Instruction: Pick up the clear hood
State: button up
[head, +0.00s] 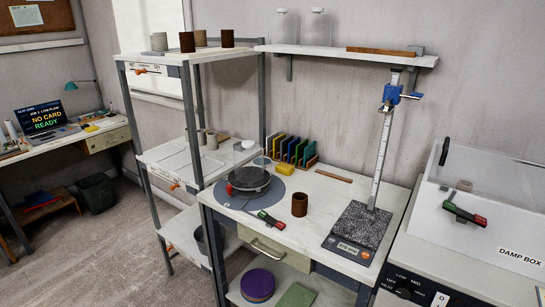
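A clear, see-through hood (245,157) appears to stand on a round dark plate (250,180) on the left of the white worktable. Its outline is faint, so its exact edges are hard to tell. The plate sits on a larger grey-blue disc (232,198). A small red part (229,188) shows at the plate's left edge. Two clear, jar-like vessels with white knobs (285,24) stand on the wall shelf above. My gripper is not in view.
A brown cup (299,204) and a red-and-green-ended tool (270,219) lie near the disc. A scale (348,248) and upright ruler (380,155) stand to the right. Coloured slabs (290,150) stand behind. A shelf rack (170,160) is close on the left.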

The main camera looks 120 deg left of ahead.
aim_at(248, 156)
jog(key=z, duration=0.5)
jog(key=k, duration=0.15)
jog(key=u, duration=2.3)
jog(key=k, duration=0.2)
jog(key=u, duration=2.5)
jog(key=k, duration=0.3)
jog(key=u, duration=1.15)
